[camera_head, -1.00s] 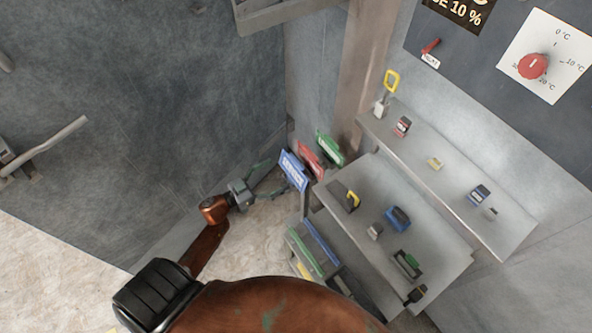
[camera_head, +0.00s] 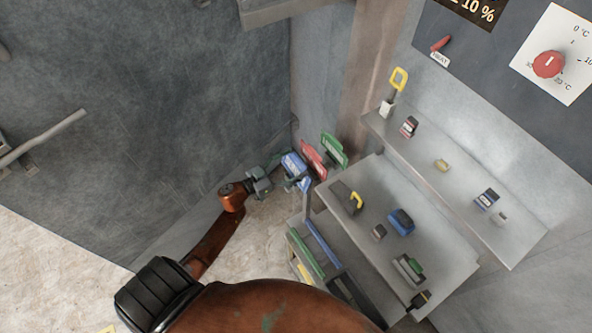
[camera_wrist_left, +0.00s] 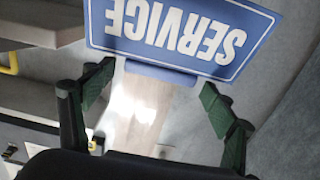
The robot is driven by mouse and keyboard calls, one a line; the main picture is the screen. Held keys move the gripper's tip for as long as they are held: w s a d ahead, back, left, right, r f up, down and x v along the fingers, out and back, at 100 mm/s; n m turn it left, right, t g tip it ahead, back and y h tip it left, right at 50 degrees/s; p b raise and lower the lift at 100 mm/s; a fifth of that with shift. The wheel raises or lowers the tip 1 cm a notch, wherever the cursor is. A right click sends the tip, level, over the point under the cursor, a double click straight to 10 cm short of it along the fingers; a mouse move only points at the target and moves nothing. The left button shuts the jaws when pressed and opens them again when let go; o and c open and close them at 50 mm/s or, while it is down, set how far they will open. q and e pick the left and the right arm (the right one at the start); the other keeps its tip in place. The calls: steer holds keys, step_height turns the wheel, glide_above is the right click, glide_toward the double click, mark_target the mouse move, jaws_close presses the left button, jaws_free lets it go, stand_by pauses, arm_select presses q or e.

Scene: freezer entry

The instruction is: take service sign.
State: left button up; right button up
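The blue service sign (camera_head: 293,163) is near the rack's left side in the head view. In the left wrist view the sign (camera_wrist_left: 180,32) fills the top, with its white SERVICE lettering upside down and a blue tab (camera_wrist_left: 162,72) along its edge. My left gripper (camera_head: 287,171) is at the sign, partly overlapping it. In the left wrist view its two green fingers (camera_wrist_left: 157,92) are wide apart, one on each side of the tab, with visible gaps. The gripper is open and holds nothing. My right gripper is not in view.
A red sign (camera_head: 313,158) and a green sign (camera_head: 334,150) stand just right of the service sign. A metal shelf (camera_head: 440,262) with several small items is to the right. The dark wall (camera_head: 130,110) is behind my arm. A red-knob dial (camera_head: 548,64) is at upper right.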

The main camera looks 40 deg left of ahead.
arm_select(q)
steer(key=c, duration=1.2)
